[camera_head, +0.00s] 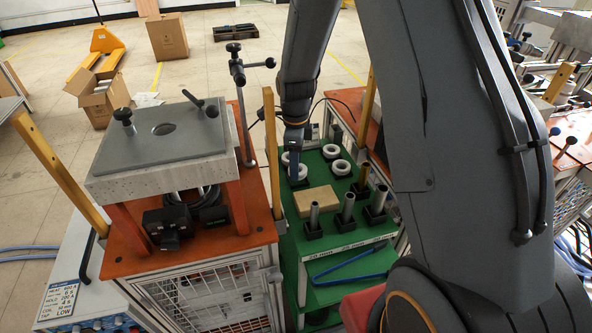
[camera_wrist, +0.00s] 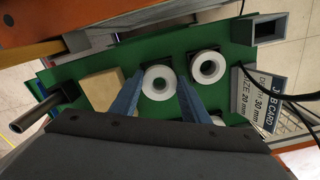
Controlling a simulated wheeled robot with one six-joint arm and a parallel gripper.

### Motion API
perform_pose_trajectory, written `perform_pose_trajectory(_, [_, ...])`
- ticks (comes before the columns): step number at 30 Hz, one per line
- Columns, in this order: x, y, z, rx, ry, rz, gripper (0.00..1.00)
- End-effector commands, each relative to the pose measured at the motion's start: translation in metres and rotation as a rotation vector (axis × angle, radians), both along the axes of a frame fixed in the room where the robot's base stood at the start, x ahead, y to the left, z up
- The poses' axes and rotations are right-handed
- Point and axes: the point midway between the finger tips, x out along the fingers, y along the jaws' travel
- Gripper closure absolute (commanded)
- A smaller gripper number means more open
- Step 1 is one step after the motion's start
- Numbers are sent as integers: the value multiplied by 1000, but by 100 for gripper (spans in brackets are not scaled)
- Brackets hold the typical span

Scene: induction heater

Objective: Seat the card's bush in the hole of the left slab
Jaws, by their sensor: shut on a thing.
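The left slab (camera_head: 110,165) is a thick grey block on orange posts, with a dark round hole in its top plate. The job card (camera_wrist: 262,100) in the wrist view reads size 20 mm and depth 30 mm. My gripper (camera_head: 294,170) is at the green bench, to the right of the slab. In the wrist view, my gripper's (camera_wrist: 160,84) blue fingers are shut on a white ring-shaped bush (camera_wrist: 168,74), at a dark square holder. I cannot tell whether it is clear of the holder. A second white ring (camera_wrist: 208,67) sits just to its right.
The green bench (camera_head: 290,245) also carries white rings (camera_head: 340,167), a tan block (camera_head: 317,201) and upright metal tubes (camera_head: 348,206) in black holders. A yellow post (camera_head: 271,150) and a black clamp stand (camera_head: 240,100) rise between bench and slab. Handles stand on the slab's top plate.

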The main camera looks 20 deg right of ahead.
Motion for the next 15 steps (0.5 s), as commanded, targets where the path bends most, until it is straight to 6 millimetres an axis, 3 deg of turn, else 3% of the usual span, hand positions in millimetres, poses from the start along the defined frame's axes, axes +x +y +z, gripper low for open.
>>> perform_pose_trajectory(9, [2,0,52,0,-4,0,86])
perform_pose_trajectory(15, [1,0,75,0,-2,0,86])
